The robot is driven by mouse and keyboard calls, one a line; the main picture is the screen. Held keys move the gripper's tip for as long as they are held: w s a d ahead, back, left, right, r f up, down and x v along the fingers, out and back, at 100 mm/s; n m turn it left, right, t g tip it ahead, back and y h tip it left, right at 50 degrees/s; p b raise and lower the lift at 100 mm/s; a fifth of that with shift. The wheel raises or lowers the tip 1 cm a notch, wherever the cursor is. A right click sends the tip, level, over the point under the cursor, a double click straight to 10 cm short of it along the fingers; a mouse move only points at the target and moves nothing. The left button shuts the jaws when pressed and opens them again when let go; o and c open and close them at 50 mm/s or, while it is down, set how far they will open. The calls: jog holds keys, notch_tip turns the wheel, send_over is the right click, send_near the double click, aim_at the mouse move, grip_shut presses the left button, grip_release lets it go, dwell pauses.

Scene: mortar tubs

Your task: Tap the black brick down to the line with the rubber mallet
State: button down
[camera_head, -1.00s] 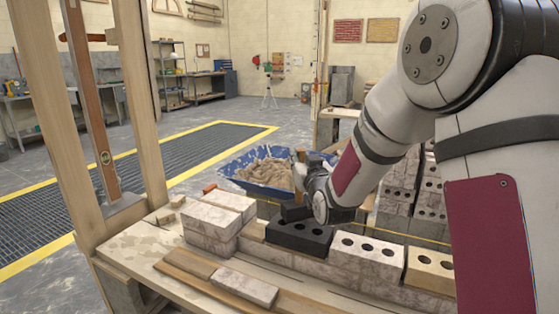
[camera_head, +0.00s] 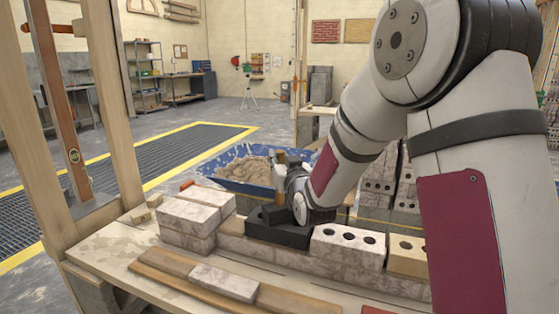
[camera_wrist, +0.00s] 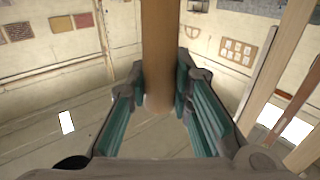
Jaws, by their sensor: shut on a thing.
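The black brick (camera_head: 276,234) lies in the row of bricks at the front, between pale bricks. My gripper (camera_head: 290,182) is above it and shut on the wooden handle of the rubber mallet (camera_head: 279,170), which stands nearly upright. The mallet's dark head (camera_head: 267,215) is low over the black brick's top and hides its holes; I cannot tell whether they touch. In the wrist view the handle (camera_wrist: 160,45) runs between the teal finger pads of my gripper (camera_wrist: 159,90).
A white brick with holes (camera_head: 348,246) and a tan brick (camera_head: 407,256) continue the row on the right. Stacked pale bricks (camera_head: 190,222) stand on the left. A blue tub (camera_head: 228,183) of mortar is behind. A wooden post (camera_head: 115,100) rises at the left.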

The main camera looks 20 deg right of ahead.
aim_at(281, 149)
notch_tip(281, 149, up, 4)
jog(key=shift+r+p, duration=0.1)
jog(key=shift+p, duration=0.5)
jog(key=p, duration=0.3)
jog(key=shift+p, duration=0.35)
jog(key=shift+f+p, duration=0.2)
jog(key=shift+p, duration=1)
jog(key=shift+f, duration=0.3)
